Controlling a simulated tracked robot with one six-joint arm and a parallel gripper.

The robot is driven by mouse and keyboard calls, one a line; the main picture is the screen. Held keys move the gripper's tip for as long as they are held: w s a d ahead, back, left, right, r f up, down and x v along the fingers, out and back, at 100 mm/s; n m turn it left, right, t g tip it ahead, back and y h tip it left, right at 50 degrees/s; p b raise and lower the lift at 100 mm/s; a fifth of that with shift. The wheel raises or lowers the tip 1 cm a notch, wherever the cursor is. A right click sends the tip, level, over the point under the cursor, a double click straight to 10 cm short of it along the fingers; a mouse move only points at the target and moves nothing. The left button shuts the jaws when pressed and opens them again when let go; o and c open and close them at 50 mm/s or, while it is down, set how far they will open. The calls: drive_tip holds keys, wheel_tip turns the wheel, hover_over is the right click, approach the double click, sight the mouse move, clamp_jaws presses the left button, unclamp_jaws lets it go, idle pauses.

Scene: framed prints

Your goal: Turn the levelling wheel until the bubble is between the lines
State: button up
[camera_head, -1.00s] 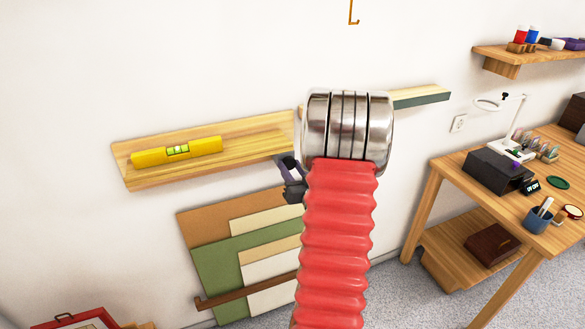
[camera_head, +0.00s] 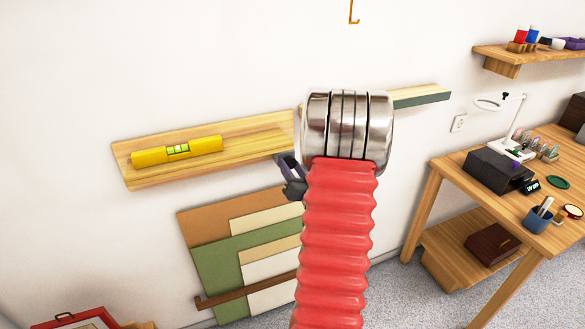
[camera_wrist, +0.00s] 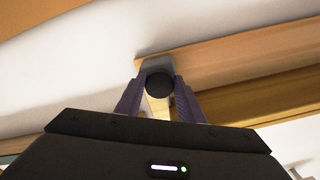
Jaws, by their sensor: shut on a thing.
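The yellow spirit level (camera_head: 150,157) lies along the front of a wooden wall shelf (camera_head: 270,137). Its green vial (camera_head: 178,149) faces me, but the bubble's place against the lines is too small to tell. The dark round levelling wheel (camera_wrist: 160,83) shows in the wrist view below the shelf edge. My gripper (camera_wrist: 159,93) is shut on the wheel, one purple-grey finger on each side. In the head view my gripper (camera_head: 291,178) shows just under the shelf, partly hidden by my red arm, which also hides the wheel.
Several boards (camera_head: 235,250) lean against the wall below the shelf. A red-framed print (camera_head: 85,320) is at the lower left. A wooden workbench (camera_head: 470,185) with a lamp, a dark box and cups stands at the right.

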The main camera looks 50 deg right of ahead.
drive_tip(key=shift+s+d, duration=0.15)
drive_tip(key=o, duration=1.1)
drive_tip(key=shift+c, duration=0.2)
drive_tip(key=v, duration=1.3)
drive_tip(key=shift+s+a, duration=0.25)
drive_tip(key=shift+s, duration=0.05)
drive_tip(key=shift+f, duration=0.15)
